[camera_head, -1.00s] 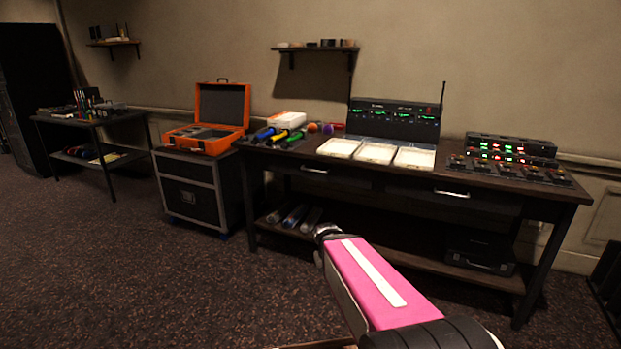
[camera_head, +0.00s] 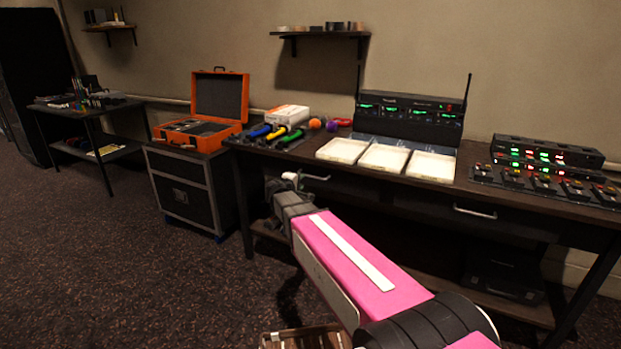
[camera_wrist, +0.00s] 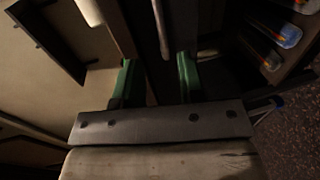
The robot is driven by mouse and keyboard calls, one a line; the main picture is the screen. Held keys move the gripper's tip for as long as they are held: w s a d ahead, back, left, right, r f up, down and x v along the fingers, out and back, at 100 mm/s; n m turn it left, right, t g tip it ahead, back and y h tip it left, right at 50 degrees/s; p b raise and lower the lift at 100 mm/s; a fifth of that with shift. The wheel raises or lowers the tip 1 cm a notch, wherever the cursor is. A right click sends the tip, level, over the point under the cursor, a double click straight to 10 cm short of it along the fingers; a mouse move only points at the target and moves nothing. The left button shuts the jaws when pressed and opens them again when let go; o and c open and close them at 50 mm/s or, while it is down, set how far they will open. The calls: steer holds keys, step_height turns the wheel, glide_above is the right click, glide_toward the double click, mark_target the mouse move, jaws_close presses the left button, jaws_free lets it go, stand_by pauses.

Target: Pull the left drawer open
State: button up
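The left drawer (camera_head: 350,190) is in the front of the long dark desk, below the white trays, and looks shut. Its light bar handle (camera_head: 316,177) shows just beside my gripper (camera_head: 284,186), which partly hides the drawer's left end. In the wrist view the handle (camera_wrist: 160,27) runs down from the top edge and ends between the lines of my two green fingers (camera_wrist: 157,68). The fingers are apart, one on each side of the bar, with gaps to it. Whether the bar is fully between the fingertips is hard to tell.
The right drawer handle (camera_head: 475,212) is farther right on the desk. White trays (camera_head: 383,158) and a mixer (camera_head: 545,165) stand on the desk top. A grey-edged case (camera_head: 185,190) with an orange toolbox (camera_head: 218,110) stands left of the desk.

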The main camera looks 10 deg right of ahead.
mark_target(311, 176)
steer(key=x, duration=1)
steer(key=shift+w+d, duration=0.1)
steer(key=shift+d, duration=0.05)
jaws_close()
